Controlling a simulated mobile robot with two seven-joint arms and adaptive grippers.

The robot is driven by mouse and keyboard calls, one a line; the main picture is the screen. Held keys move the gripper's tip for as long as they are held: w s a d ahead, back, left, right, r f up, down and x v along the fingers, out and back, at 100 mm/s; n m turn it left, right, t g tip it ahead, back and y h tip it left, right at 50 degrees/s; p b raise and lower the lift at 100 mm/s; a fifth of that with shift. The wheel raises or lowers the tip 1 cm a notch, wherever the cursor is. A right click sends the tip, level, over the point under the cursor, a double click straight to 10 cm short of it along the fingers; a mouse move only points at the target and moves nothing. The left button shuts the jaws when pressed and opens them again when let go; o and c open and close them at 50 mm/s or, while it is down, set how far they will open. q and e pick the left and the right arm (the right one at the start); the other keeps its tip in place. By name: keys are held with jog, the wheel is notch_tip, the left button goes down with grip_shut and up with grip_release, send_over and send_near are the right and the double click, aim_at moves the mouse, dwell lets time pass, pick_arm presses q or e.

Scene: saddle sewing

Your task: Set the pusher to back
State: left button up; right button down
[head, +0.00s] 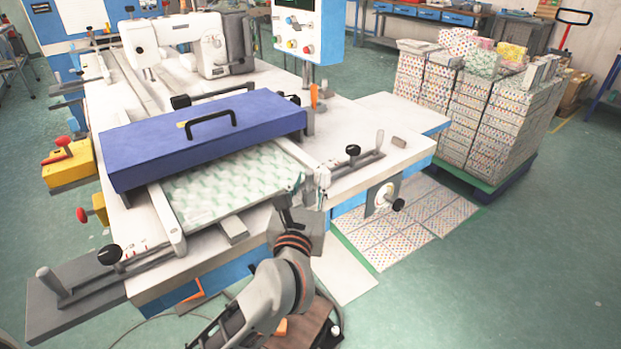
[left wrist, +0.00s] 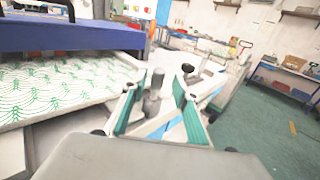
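My left gripper (head: 312,192) is at the front right of the white sewing table (head: 366,115), by the corner of the green-patterned sheet. It also shows in the left wrist view (left wrist: 158,105), with its two teal-padded fingers apart. A grey upright peg (left wrist: 153,92) stands between the fingers there, and I cannot tell whether they touch it. I cannot tell for sure which part is the pusher. A blue cover (head: 205,137) with a black handle (head: 211,124) lies across the table, over the patterned sheet (head: 232,183). My right gripper is not in view.
Black knobs stand on slotted rails at the right (head: 353,150) and front left (head: 109,254). A white sewing machine (head: 185,42) and a control panel (head: 309,30) are at the back. A stack of patterned packs (head: 480,105) stands on a pallet to the right.

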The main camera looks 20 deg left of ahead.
pick_arm(q)
jog(key=s+d, duration=0.1)
jog(key=s, duration=0.8)
jog(key=shift+s, duration=0.4)
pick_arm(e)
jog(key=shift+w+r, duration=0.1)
